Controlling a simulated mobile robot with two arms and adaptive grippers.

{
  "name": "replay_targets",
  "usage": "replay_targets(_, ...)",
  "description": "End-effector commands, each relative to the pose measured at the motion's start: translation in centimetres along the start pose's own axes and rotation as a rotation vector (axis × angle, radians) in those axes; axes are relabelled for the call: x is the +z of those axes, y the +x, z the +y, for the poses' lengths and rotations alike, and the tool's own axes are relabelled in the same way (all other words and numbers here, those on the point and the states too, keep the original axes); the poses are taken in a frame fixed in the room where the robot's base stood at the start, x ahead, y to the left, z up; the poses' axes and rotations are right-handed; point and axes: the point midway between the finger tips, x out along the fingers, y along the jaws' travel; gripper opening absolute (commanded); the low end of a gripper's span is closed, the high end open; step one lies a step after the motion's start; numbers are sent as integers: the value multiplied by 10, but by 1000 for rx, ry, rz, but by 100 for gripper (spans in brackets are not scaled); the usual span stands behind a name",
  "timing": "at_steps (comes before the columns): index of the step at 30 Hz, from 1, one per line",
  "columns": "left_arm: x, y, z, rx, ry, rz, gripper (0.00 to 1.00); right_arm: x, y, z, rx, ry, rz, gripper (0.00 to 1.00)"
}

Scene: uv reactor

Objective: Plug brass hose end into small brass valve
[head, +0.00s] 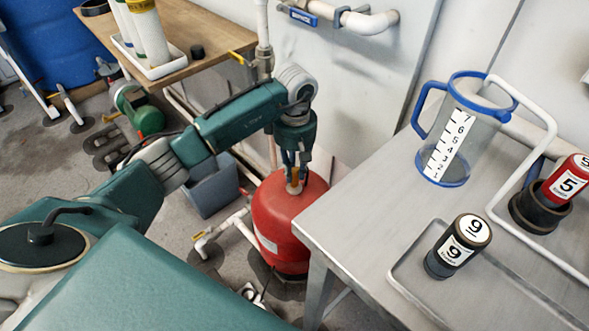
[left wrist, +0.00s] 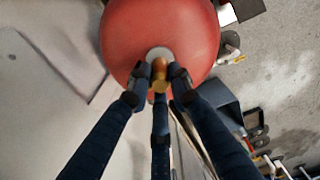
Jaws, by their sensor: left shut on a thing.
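My left gripper (head: 294,178) reaches down over the top of a red tank (head: 285,225). Its fingers are shut on a small brass piece (left wrist: 160,72), which also shows in the head view (head: 296,174). The piece sits at the pale round cap (left wrist: 160,54) on the red tank (left wrist: 160,25). I cannot tell whether it is the hose end or a fitting of the tank, and no hose shows leading from it. A valve with a yellow handle (head: 241,58) is on the wall pipe; I cannot tell if it is the small brass valve. My right gripper is not in view.
A metal table (head: 350,215) close right of the tank holds a clear jug (head: 463,135), a black bottle (head: 458,246) and a red bottle (head: 567,178). A grey bin (head: 211,188) and white floor pipes (head: 222,232) are left of the tank. A wooden table (head: 195,40) stands behind.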

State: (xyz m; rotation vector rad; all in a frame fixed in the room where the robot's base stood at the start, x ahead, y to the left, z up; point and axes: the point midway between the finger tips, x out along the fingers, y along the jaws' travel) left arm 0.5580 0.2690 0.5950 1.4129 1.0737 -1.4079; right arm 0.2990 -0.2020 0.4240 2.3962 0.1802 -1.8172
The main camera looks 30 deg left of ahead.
Motion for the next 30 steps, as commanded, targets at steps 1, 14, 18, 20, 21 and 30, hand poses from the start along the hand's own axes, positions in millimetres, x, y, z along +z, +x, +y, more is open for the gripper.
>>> replay_targets(1,0,0,0,0,0,0,0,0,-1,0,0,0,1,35)
replay_targets(14,0,2,0,0,0,0,42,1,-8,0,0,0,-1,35)
replay_targets(18,0,2,0,0,0,0,42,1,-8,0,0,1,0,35)
replay_targets(20,0,2,0,-1,0,0,42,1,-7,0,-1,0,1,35)
replay_targets(21,0,1,0,0,0,0,42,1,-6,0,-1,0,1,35)
replay_targets(30,-1,-40,1,3,0,3,42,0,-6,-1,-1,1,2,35)
